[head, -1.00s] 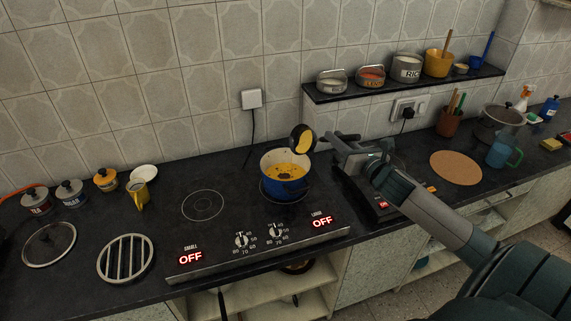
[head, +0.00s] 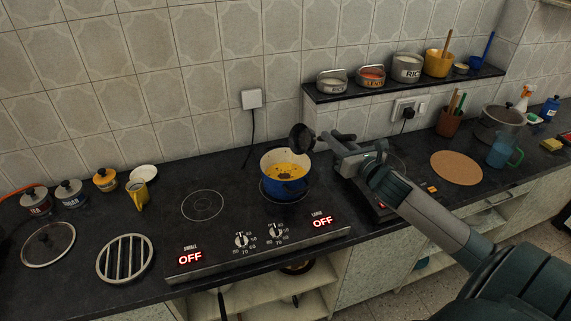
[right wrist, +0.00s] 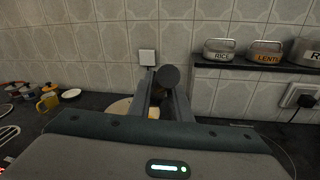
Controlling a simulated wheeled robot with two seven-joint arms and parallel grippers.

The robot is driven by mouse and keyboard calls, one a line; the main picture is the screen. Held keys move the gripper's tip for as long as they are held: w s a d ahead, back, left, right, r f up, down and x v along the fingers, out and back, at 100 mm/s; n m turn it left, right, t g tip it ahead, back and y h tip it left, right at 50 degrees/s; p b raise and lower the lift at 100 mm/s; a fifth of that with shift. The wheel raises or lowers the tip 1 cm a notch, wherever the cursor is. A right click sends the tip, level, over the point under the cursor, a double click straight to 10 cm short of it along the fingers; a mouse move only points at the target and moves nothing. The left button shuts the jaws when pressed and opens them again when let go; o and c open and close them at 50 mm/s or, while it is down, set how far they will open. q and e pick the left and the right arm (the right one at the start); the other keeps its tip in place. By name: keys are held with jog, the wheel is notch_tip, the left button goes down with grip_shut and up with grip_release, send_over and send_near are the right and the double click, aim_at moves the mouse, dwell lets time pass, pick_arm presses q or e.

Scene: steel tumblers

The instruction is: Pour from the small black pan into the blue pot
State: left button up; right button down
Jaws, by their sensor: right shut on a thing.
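The blue pot (head: 287,186) stands on the right-hand ring of the hob and holds a yellow liquid with a few darker bits. The small black pan (head: 302,137) is up above the pot's right rim, tipped on its side; its inside looks dark in the head view. My right gripper (head: 339,139) is shut on the pan's handle, right of the pot. In the right wrist view the dark round handle end (right wrist: 168,76) shows between the fingers, and most of the pan is hidden. My left gripper is not in view.
The hob (head: 250,250) has two displays reading OFF. A shelf (head: 400,86) with tins stands behind my right arm. A yellow mug (head: 139,195), small jars and a slotted trivet (head: 125,259) are on the left. A round cork mat (head: 456,167) lies on the right.

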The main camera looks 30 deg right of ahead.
jog(key=shift+a+r+n+b, duration=0.3)
jog(key=shift+a+n+b, duration=0.1)
jog(key=shift+a+n, duration=0.35)
dwell(0.4)
jog(key=shift+a+n, duration=0.25)
jog(key=shift+a, duration=0.7)
jog(key=shift+a+r+n+p, duration=0.1)
jog(key=shift+a+n+p, duration=0.2)
jog(key=shift+a+p, duration=0.1)
jog(key=shift+a, duration=0.25)
jog(key=shift+a+n, duration=0.35)
jog(key=shift+n, duration=0.05)
jog(key=shift+s+a+f+n+t+p, duration=0.15)
jog(key=shift+a+n+p, duration=0.25)
jog(key=shift+a+n, duration=0.5)
jog(key=shift+w+a+f+n+t+p, duration=0.1)
jog(key=shift+a+n+t+p, duration=0.2)
jog(key=shift+a+n, duration=0.55)
dwell(0.3)
jog(key=shift+s+a+f+n+p, duration=0.1)
jog(key=shift+a+f+n+p, duration=0.2)
jog(key=shift+a+n, duration=0.3)
jog(key=shift+w+a+f+n+p, duration=0.1)
jog(key=shift+a+f+n+p, duration=0.15)
jog(key=shift+a+n, duration=0.35)
jog(key=shift+s+a+f+n+p, duration=0.1)
jog(key=shift+a+f+n+p, duration=0.15)
jog(key=shift+a+n, duration=0.35)
dwell(1.0)
